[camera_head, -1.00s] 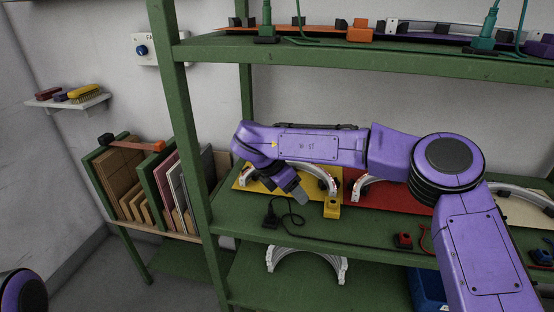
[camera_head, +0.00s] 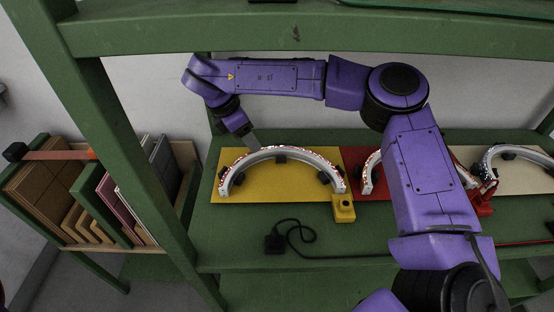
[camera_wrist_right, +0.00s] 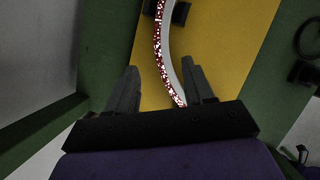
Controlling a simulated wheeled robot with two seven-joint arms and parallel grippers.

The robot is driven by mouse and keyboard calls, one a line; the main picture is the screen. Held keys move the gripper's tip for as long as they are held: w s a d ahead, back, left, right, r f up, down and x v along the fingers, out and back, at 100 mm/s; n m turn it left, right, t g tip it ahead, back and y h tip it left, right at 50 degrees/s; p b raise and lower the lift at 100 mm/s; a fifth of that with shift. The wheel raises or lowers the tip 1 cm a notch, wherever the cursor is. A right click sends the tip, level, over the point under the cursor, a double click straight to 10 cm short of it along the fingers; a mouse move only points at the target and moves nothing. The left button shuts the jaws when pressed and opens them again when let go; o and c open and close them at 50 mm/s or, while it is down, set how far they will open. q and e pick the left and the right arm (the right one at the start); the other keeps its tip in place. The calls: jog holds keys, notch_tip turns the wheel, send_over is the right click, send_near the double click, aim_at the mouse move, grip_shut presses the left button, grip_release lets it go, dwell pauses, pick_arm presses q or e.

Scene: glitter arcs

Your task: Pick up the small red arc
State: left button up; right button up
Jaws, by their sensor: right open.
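An arc with red and white glitter along its edge and a pale body (camera_head: 284,152) stands on black blocks on a yellow board (camera_head: 282,186) on the green shelf. It also shows in the right wrist view (camera_wrist_right: 163,52). My right gripper (camera_head: 250,143) is at the back left of this arc, coming down from the left. In the right wrist view my right gripper (camera_wrist_right: 160,82) has its two fingers apart, with the arc running between them, closer to the right finger. Whether they touch it I cannot tell. My left gripper is out of view.
A second red-glittered arc (camera_head: 367,178) on a red board is partly hidden by my right arm. Another arc (camera_head: 515,151) stands on a cream board at right. A yellow block (camera_head: 343,209) and black cabled device (camera_head: 274,243) lie in front. A green post (camera_head: 120,150) stands at left.

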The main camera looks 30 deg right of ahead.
aim_at(259, 152)
jog(key=shift+s+d+f+p, duration=0.55)
jog(key=shift+s+f, duration=0.05)
jog(key=shift+s, duration=0.1)
jog(key=f, duration=0.1)
jog(key=w+d+f, duration=0.1)
jog(key=f, duration=0.1)
jog(key=f+p, duration=0.1)
jog(key=shift+w+d+f, duration=0.15)
jog(key=shift+f, duration=0.15)
jog(key=shift+s+r, duration=0.15)
jog(key=shift+s, duration=0.2)
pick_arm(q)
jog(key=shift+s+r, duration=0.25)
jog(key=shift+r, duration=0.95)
pick_arm(e)
grip_shut()
